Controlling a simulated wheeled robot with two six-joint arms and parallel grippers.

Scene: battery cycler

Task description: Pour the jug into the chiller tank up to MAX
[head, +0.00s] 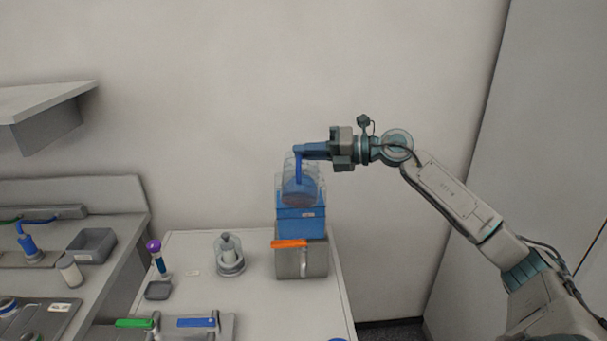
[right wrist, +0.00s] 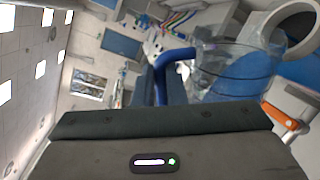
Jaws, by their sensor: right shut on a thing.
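My right gripper (head: 305,151) is shut on the blue handle (head: 299,167) of a clear jug (head: 304,186), above the chiller. The clear jug (right wrist: 238,65) and its handle (right wrist: 172,60) also show in the right wrist view. The jug overlaps the top of the chiller in the head view, so I cannot tell whether they touch or how much liquid is inside. The chiller has a blue upper body (head: 302,222) over a grey metal box (head: 315,262) with an orange lever (head: 290,244). The MAX mark cannot be made out. My left gripper is not in view.
The chiller stands on a white table (head: 200,275). To its left are a grey-and-clear round device (head: 229,258), a purple-capped tube (head: 156,257) and a small dark tray (head: 158,290). A shelf (head: 45,104) juts out at upper left. The air left of the jug is clear.

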